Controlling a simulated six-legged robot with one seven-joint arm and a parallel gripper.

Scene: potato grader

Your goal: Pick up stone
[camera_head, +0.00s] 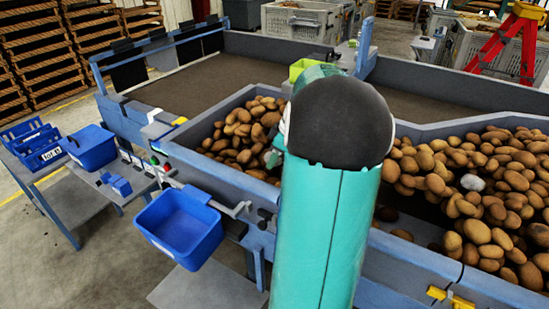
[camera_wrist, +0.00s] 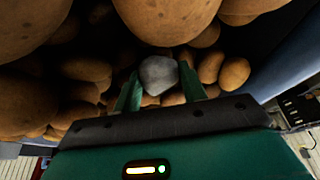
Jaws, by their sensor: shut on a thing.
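A grey, rounded stone (camera_wrist: 158,73) sits between the two green fingers of my gripper (camera_wrist: 159,90) in the wrist view. The fingers are shut on it, one on each side. Brown potatoes surround it closely, and I cannot tell whether it still touches them. In the head view my teal arm hides most of the gripper and the stone it holds; a teal part of the gripper shows over the left potato pile (camera_head: 238,132). Another pale grey lump (camera_head: 472,182) lies among the potatoes in the right pile.
The blue-grey grader walls (camera_head: 215,178) border the potatoes. A blue bin (camera_head: 180,226) hangs at the front left, with another blue bin (camera_head: 90,147) and a labelled blue tray (camera_head: 36,146) on side tables. A red stepladder (camera_head: 500,45) stands at the back right.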

